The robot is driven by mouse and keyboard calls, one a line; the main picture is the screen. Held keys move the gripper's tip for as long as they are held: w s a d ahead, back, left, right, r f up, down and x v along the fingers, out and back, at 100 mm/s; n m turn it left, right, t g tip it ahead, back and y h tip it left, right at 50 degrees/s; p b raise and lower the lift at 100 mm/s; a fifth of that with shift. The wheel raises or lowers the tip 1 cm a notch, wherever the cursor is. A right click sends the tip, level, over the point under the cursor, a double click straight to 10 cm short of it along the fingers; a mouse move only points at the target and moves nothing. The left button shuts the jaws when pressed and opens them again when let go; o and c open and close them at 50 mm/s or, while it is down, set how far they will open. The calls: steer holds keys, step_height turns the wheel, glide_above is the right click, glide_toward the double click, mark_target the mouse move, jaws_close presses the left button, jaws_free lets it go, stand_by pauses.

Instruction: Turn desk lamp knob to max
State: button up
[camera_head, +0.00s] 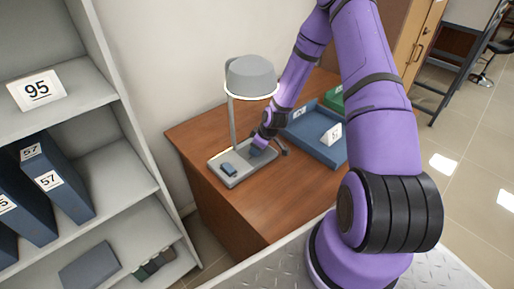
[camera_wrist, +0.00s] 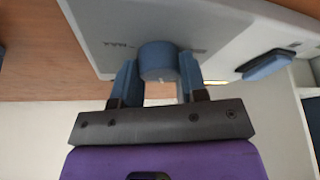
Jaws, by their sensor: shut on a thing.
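The desk lamp (camera_head: 250,78) has a grey shade on a thin post, standing on a flat grey base (camera_head: 228,178) on the wooden desk. A round blue knob (camera_wrist: 158,62) sits on the base, seen in the wrist view between my gripper's two blue fingers. My gripper (camera_wrist: 157,82) is shut on the knob; in the head view it (camera_head: 262,148) is at the right part of the base, where the knob is partly hidden. A blue rocker-like switch (camera_head: 229,170) is on the left part of the base, also seen in the wrist view (camera_wrist: 268,65).
A shelf (camera_head: 105,150) with blue binders stands at left. The desk's front area (camera_head: 262,205) is clear.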

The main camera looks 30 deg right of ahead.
stand_by(0.3)
steer(key=o, duration=0.9)
steer(key=shift+r, duration=0.1)
steer(key=v, duration=1)
steer(key=shift+s+d+r, duration=0.1)
steer(key=shift+r, duration=0.1)
